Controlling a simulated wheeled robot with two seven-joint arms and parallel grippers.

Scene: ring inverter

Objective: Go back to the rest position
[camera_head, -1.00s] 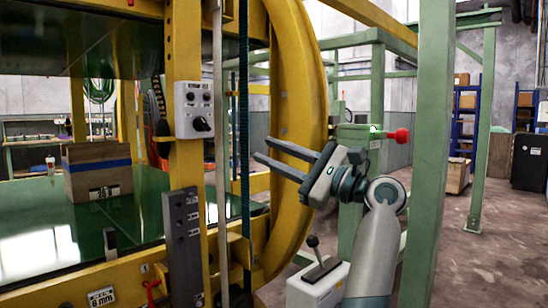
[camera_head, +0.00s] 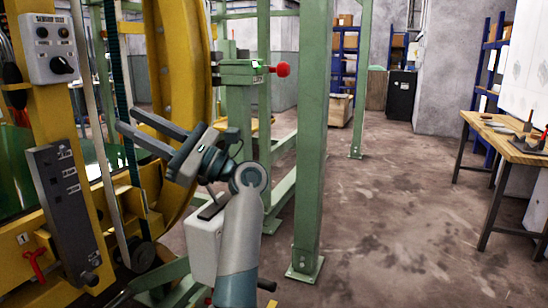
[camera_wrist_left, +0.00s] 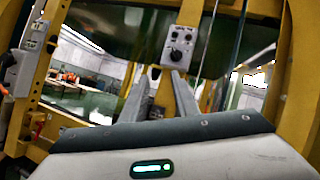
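My left gripper (camera_head: 126,118) is in the left part of the head view, in front of the yellow ring frame (camera_head: 180,70). Its two fingers point left and are apart, with nothing between them. In the left wrist view the gripper (camera_wrist_left: 160,75) also shows two separate fingers with an empty gap. A grey control box (camera_wrist_left: 179,47) with a knob appears beyond the fingertips there. The same control box (camera_head: 50,48) is at the upper left of the head view. My right gripper is not in view.
A green post (camera_head: 312,140) stands just right of my left arm. A green unit with a red knob (camera_head: 283,69) is behind the gripper. A wooden workbench (camera_head: 510,140) with tools is at the right. The concrete floor (camera_head: 400,220) between is clear.

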